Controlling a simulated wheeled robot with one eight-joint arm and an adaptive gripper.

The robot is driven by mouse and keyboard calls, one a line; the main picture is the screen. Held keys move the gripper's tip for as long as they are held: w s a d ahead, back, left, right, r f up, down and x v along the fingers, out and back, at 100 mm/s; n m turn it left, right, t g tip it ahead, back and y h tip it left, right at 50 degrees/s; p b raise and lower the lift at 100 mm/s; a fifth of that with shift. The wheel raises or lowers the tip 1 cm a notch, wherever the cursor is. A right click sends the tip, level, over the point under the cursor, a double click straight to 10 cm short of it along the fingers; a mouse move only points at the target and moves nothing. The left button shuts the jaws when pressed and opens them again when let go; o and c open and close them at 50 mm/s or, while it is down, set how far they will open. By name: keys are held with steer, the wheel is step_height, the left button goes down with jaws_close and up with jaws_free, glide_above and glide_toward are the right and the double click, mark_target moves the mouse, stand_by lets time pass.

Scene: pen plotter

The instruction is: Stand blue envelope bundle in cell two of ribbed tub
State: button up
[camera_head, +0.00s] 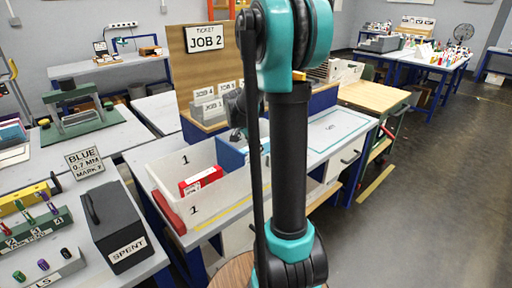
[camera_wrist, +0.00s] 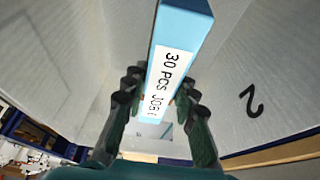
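The blue envelope bundle (camera_wrist: 182,28) is a light blue block with a white label reading "30 PCS JOB". In the wrist view it lies between the fingers of my gripper (camera_wrist: 160,95), which look closed against its two sides. The pale ribbed tub (camera_head: 165,158) stands on the bench in the head view, marked "1" at its near cell. A red bundle (camera_head: 199,178) is in that cell. The tub's wall marked "2" (camera_wrist: 232,112) shows right of the bundle in the wrist view. Whether the bundle touches the tub floor cannot be told.
A JOB 2 ticket board (camera_head: 203,38) stands at the back. A dark SPENT box (camera_head: 110,225) and marker racks (camera_head: 40,230) are on the left bench. The floor (camera_head: 420,200) is clear at right.

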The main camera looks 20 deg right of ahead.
steer(key=o, duration=0.4)
steer(key=shift+r, duration=0.5)
steer(key=v, duration=1.2)
steer(key=shift+a+r, duration=0.1)
steer(key=shift+r, duration=0.05)
